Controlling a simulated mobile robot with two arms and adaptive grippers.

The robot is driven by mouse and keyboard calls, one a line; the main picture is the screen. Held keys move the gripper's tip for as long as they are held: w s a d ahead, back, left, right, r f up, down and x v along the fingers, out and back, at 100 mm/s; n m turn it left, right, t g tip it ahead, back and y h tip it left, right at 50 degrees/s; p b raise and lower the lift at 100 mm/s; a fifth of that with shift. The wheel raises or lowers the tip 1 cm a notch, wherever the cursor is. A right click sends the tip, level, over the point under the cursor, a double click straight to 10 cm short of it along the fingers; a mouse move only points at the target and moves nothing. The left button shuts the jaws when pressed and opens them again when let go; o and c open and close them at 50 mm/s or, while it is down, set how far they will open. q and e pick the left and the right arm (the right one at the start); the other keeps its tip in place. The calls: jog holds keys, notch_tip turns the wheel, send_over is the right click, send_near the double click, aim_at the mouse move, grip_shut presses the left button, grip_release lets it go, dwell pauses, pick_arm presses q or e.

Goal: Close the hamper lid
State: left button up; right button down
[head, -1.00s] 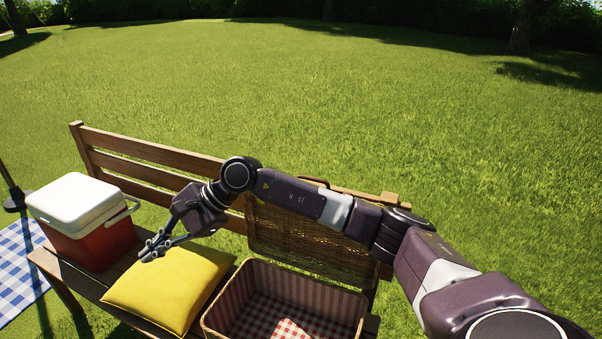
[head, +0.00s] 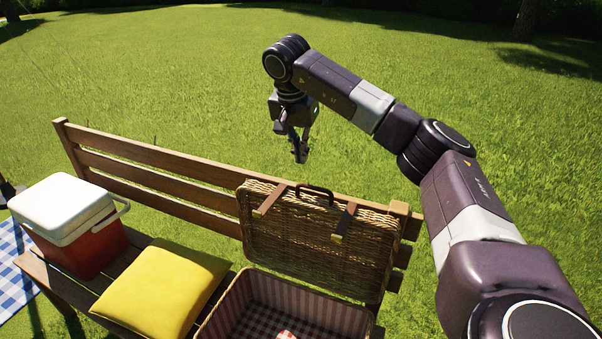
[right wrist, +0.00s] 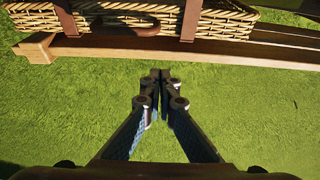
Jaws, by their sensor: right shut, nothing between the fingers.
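The wicker hamper (head: 212,325) sits on the bench with its lid (head: 285,247) standing open, leaning back near the bench's backrest. The lid has a dark handle (head: 314,190) on its upper edge and two brown leather straps. The lid's edge also shows at the top of the right wrist view (right wrist: 222,22). My right gripper (head: 300,157) is shut and empty, pointing down above and behind the lid's top edge, apart from it. In the right wrist view its fingertips (right wrist: 160,75) meet over grass. My left gripper is not in view.
A yellow cushion (head: 162,287) lies on the bench left of the hamper. A red and white cooler (head: 68,217) stands further left. The wooden backrest (head: 155,165) runs behind them. Open grass (head: 180,70) lies beyond the bench.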

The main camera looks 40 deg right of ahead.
jog(key=x, duration=0.3)
jog(key=p+x, duration=0.1)
jog(key=x, duration=0.2)
jog(key=d+x, duration=0.1)
jog(key=x, duration=0.2)
jog(key=shift+s+p, duration=0.1)
jog(key=shift+p, duration=0.2)
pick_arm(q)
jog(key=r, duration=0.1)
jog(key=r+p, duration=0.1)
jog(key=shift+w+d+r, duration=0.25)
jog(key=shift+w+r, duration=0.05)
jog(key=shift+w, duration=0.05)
pick_arm(e)
jog(key=a, duration=0.1)
jog(key=s+a, duration=0.1)
jog(key=a, duration=0.1)
jog(key=shift+s+a+r, duration=0.1)
jog(key=shift+s+a, duration=0.1)
jog(key=shift+s, duration=0.2)
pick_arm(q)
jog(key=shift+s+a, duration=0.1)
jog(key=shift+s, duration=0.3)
pick_arm(e)
jog(key=shift+a, duration=0.1)
